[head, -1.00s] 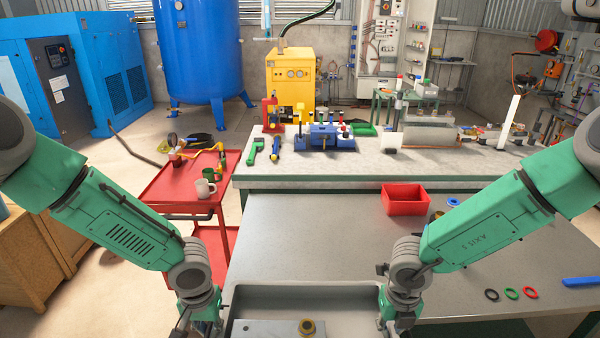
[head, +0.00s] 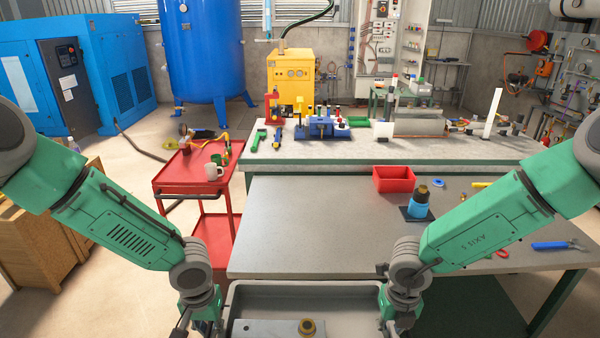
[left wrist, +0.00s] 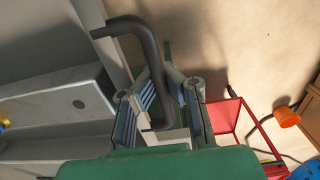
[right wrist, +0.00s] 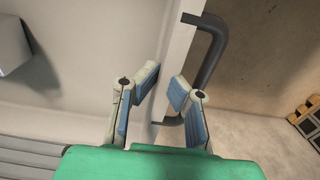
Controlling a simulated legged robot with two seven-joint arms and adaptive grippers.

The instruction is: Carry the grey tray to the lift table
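The grey tray (head: 305,297) is at the bottom centre of the head view, between my two grippers. A grey metal block (head: 268,329) and a brass fitting (head: 307,326) are in it. In the left wrist view, my left gripper (left wrist: 165,85) has its fingers around the tray's dark handle (left wrist: 150,45). In the right wrist view, my right gripper (right wrist: 163,88) is at the other dark handle (right wrist: 213,45), partly hidden by a finger. The tray keeps its place between my grippers while the surroundings shift. I cannot identify the lift table.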

